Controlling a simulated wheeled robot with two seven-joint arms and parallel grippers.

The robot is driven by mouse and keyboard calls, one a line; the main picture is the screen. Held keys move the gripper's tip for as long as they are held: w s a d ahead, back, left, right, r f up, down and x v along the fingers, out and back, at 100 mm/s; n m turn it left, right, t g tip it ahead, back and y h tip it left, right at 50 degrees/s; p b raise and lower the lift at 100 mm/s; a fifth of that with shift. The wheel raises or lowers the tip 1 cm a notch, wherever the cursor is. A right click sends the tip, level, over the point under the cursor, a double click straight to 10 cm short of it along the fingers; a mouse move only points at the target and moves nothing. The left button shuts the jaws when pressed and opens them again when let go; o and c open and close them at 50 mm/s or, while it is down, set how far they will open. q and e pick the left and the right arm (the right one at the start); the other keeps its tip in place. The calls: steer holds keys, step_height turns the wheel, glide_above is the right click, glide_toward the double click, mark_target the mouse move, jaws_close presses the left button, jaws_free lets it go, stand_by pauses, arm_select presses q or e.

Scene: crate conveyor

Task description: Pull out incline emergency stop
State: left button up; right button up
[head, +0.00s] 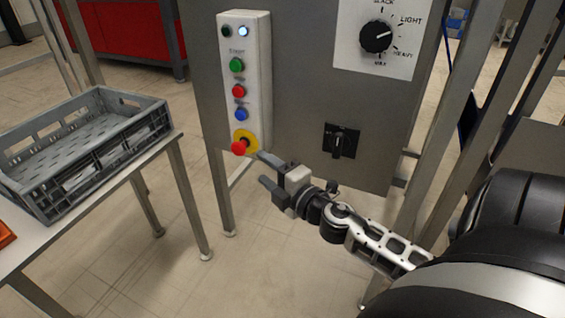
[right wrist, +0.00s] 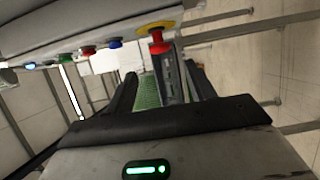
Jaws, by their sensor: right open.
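The emergency stop is a red mushroom button (head: 239,147) on a yellow round plate, at the bottom of a white control box (head: 246,80). My right gripper (head: 264,169) is open and empty, just below and to the right of the button in the head view. In the right wrist view the red button (right wrist: 159,45) hangs under its yellow plate, beyond the fingertips of my open right gripper (right wrist: 155,85). The fingers appear apart from the button. My left gripper is not in view.
Green, red and blue buttons sit above the stop on the box. A grey panel carries a black dial (head: 376,37) and a black rotary switch (head: 341,141). A grey crate (head: 130,103) stands on a table at left. Metal posts stand at right.

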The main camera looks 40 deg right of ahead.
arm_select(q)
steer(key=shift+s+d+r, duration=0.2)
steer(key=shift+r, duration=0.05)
arm_select(e)
steer(key=s, duration=0.5)
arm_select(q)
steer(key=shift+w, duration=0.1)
